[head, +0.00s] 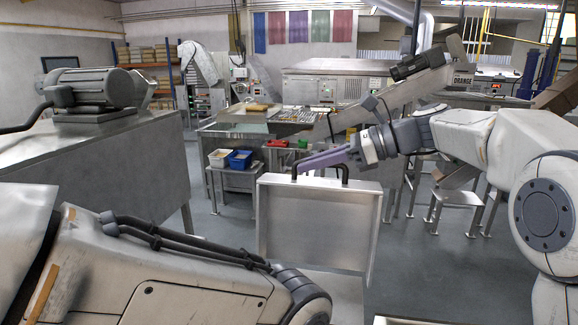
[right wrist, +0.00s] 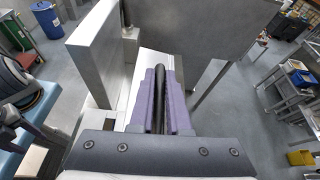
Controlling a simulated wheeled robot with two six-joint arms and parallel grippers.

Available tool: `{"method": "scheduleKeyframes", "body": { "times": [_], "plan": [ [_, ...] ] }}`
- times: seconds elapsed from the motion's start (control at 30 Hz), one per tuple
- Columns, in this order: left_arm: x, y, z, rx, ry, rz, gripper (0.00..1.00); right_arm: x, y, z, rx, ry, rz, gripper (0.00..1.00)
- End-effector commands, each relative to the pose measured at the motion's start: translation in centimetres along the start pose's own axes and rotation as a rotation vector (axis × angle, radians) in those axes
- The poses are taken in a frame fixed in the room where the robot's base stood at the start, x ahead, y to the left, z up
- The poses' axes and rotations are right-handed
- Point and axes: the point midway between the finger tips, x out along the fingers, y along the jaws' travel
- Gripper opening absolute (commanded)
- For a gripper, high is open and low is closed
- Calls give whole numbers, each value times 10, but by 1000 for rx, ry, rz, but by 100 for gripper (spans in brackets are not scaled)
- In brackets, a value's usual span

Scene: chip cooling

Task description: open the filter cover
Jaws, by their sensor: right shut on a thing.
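The filter cover appears to be the flat silver metal panel (head: 315,225) in the middle of the head view. It stands upright, with a black handle (head: 345,172) on its top edge. My right gripper (head: 303,164) reaches in from the right, and its purple fingers lie across the handle. In the right wrist view the purple fingers (right wrist: 160,100) are shut on the dark handle bar (right wrist: 159,85), which runs lengthwise between them. Whether the panel touches anything below is hidden. My left arm fills the lower left of the head view; its gripper is out of the picture.
A large metal cabinet (head: 110,170) with a grey motor (head: 95,90) on top stands at the left. Behind the panel are a low stand with a blue bin (head: 240,159) and a white bin (head: 219,158). Grey floor (head: 220,235) is open between cabinet and panel.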

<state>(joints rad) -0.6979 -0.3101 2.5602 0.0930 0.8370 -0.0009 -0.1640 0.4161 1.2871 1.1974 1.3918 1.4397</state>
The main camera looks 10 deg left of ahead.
Motion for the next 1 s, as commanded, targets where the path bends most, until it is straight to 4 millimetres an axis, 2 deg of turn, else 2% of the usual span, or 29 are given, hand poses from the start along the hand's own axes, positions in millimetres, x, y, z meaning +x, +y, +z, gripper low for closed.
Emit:
{"method": "scheduleKeyframes", "body": {
  "times": [0.1, 0.47, 0.5, 0.53, 0.57, 0.87, 1.0],
  "plan": [
    [0, 0, 0, 0, 0, 0, 55, -5, -4, -6, 16, 6, -3, 0],
    [0, 0, 0, 0, 0, 0, 55, -6, -5, -7, 18, 9, -5, 0],
    [0, 0, 0, 0, 0, 0, 55, -6, -5, -7, 18, 9, -5, 30],
    [0, 0, 0, 0, 0, 0, 55, -5, -5, -7, 18, 9, -4, 42],
    [0, 0, 0, 0, 0, 0, 55, -5, -4, -6, 17, 8, -4, 45],
    [1, 0, 0, 0, 0, 0, 55, -4, -4, -4, 14, 5, -2, 45],
    [7, -1, 0, 0, 0, 0, 55, -15, -5, -5, 11, 4, -5, 45]
  ]
}}
